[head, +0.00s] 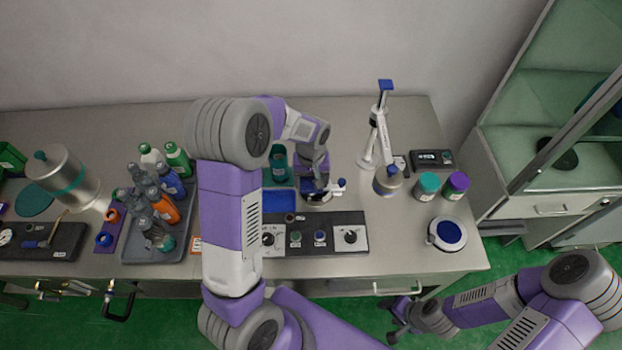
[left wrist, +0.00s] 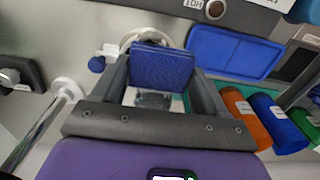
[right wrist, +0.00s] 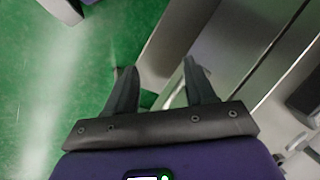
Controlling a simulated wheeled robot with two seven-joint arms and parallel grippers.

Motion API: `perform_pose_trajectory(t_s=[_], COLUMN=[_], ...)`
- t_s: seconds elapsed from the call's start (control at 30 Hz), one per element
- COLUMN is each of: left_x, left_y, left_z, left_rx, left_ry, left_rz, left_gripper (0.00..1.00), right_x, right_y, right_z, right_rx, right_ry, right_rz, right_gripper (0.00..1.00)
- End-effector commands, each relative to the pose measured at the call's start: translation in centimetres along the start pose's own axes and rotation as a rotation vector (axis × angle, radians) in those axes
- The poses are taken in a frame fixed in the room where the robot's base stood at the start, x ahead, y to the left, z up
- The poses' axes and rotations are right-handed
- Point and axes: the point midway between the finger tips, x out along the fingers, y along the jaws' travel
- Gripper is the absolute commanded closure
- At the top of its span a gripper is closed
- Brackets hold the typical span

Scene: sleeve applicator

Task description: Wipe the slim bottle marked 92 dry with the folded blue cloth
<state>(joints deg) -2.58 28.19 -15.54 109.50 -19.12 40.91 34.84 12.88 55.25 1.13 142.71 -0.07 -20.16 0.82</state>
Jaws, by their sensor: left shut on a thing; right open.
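My left gripper (head: 318,190) is shut on the folded blue cloth (left wrist: 160,68), a dark blue textured square between its fingers in the left wrist view. The cloth is directly over a white round fitting with a blue knob (left wrist: 97,63). A clear, glassy piece (left wrist: 153,99) shows just below the cloth; I cannot tell whether it is the slim bottle or whether the cloth touches it. No mark 92 is readable in any view. My right gripper (right wrist: 160,90) is open and empty, low beside the bench front above the green floor.
A grey tray (head: 135,250) of several bottles stands left of my left arm. A control panel (head: 320,235) and a blue pad (head: 279,202) lie near the cloth. A white stand (head: 378,140), several jars and a round blue-topped dish (head: 447,234) stand to the right.

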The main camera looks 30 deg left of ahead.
Motion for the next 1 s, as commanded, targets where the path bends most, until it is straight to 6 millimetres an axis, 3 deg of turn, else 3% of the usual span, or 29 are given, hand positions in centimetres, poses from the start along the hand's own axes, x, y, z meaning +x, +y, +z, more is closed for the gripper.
perform_pose_trajectory(t_s=[0.57, 0.63, 1.0], left_x=[3.9, 4.4, 4.6], left_y=[-0.1, -0.1, -0.3], left_z=[-0.1, 0.0, 0.1], left_rx=[-0.001, -0.001, -0.006], left_ry=[0.0, -0.002, -0.007], left_rz=[-0.001, -0.002, -0.003], left_gripper=[0.55, 0.6, 0.6], right_x=[2.7, 2.9, 2.9], right_y=[1.0, 1.1, 1.1], right_z=[-0.1, -0.1, -0.1], right_rx=[0.0, 0.0, 0.0], right_ry=[0.0, 0.0, 0.0], right_rz=[0.0, 0.0, 0.0], right_gripper=[0.46, 0.46, 0.46])
